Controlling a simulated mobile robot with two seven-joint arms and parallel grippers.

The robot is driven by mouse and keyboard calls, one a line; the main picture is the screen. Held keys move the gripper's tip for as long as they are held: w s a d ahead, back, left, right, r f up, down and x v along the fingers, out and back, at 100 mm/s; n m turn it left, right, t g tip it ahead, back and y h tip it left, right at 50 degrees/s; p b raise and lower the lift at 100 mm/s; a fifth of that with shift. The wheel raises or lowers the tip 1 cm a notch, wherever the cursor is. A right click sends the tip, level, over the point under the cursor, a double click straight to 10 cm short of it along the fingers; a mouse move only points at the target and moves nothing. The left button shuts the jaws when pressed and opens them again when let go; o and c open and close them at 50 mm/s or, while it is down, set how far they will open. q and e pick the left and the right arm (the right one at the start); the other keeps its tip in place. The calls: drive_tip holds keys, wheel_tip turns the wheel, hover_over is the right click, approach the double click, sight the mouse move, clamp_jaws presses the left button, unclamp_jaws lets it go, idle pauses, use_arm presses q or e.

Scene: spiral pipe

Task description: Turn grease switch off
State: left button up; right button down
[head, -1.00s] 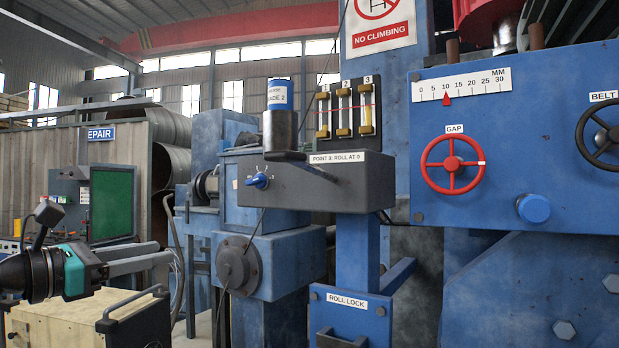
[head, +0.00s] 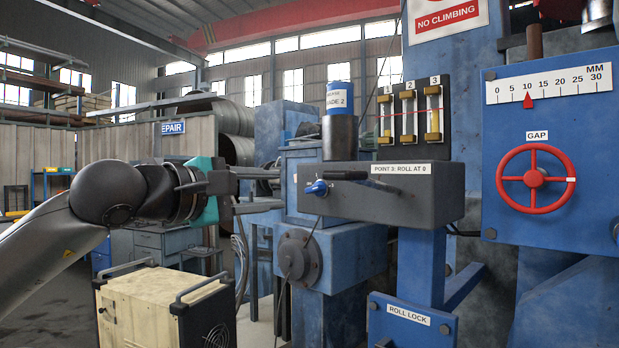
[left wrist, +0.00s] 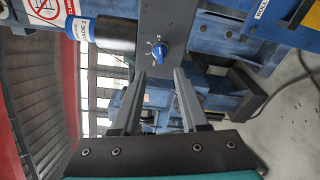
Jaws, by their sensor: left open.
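A blue rotary knob (head: 317,188) sits on the left end face of a dark grey box (head: 400,195) labelled "POINT 3: ROLL AT 0". In the left wrist view, the knob (left wrist: 160,51) lies ahead of the gap between the fingertips (left wrist: 160,74), apart from both fingers. My right gripper is not in view.
A blue canister (head: 338,98) labelled "GRADE 2" stands above a dark cylinder by the box. Three sight gauges (head: 408,112) rise behind it. A red GAP handwheel (head: 535,178) is at right.

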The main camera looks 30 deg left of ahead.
sight(312, 189)
use_arm(q)
drive_tip(key=p+x, duration=0.3)
drive_tip(key=x, duration=0.6)
drive_tip(key=shift+r, duration=0.1)
drive_tip(key=shift+w+d+p, duration=0.15)
drive_tip(key=shift+w+p, duration=0.25)
drive_tip(key=shift+w, duration=0.15)
drive_tip(key=shift+c, duration=0.2)
clamp_jaws()
